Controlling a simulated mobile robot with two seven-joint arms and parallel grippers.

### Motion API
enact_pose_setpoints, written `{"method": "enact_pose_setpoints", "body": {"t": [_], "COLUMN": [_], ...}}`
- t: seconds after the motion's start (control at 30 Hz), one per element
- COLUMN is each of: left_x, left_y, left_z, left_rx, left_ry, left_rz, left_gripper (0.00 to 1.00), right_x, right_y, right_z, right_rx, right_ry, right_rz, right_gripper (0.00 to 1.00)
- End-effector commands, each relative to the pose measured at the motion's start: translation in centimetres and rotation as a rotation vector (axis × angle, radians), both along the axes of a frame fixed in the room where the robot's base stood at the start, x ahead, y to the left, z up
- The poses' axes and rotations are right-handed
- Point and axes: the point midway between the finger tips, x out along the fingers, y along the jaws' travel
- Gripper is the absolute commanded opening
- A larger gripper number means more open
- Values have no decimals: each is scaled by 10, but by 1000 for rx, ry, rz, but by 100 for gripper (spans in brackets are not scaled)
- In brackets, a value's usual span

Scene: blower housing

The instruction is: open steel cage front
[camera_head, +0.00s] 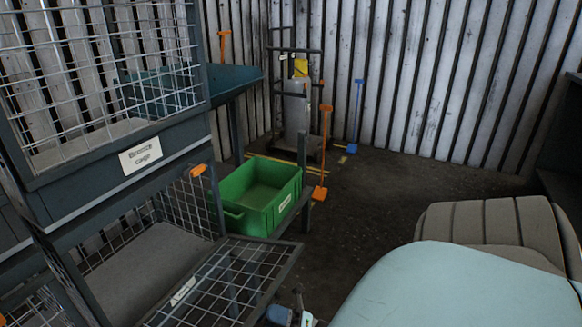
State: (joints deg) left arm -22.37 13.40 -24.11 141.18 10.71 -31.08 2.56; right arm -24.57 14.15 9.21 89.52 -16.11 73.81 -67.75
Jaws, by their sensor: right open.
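Below the cage labelled "Bronze cage" (141,155) is a lower cage with an open front side. Its mesh front (262,257) is swung down and sticks outward, lying nearly flat. A small label (183,291) on this front is too small to read, so I cannot confirm that it is the steel cage. An orange catch (198,171) is on the frame above the opening. My right gripper (292,315) is open at the bottom edge, just right of the lowered front's near corner. Its fingers are partly cut off, and I cannot tell whether it touches the front. My left gripper is not in view.
A green crate (234,213) stands just behind the lowered front. A gas cylinder (297,112) on a trolley, an orange-handled tool (324,150) and a blue one (355,115) stand near the back wall. The middle floor is clear.

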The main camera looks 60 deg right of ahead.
Motion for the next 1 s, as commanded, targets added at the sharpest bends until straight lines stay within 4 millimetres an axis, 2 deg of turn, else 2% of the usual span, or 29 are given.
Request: {"method": "enact_pose_setpoints", "body": {"t": [0.17,0.2,0.23,0.3,0.33,0.5,0.7,1.0], "left_x": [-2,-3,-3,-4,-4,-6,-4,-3], "left_y": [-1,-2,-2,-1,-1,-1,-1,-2], "left_z": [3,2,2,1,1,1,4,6], "left_rx": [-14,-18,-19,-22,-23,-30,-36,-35], "left_ry": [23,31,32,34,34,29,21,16], "left_rz": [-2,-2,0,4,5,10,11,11], "left_gripper": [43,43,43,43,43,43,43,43], "right_x": [-27,-33,-38,-50,-54,-71,-80,-80], "right_y": [-19,-24,-27,-34,-37,-48,-54,-54], "right_z": [-24,-30,-35,-45,-50,-67,-76,-77], "right_rx": [1,0,0,1,0,0,1,1], "right_ry": [4,3,4,5,6,3,1,0], "right_rz": [-3,-4,-5,-6,-6,-4,-3,-1], "right_gripper": [40,45,45,51,40,40,40,40]}}
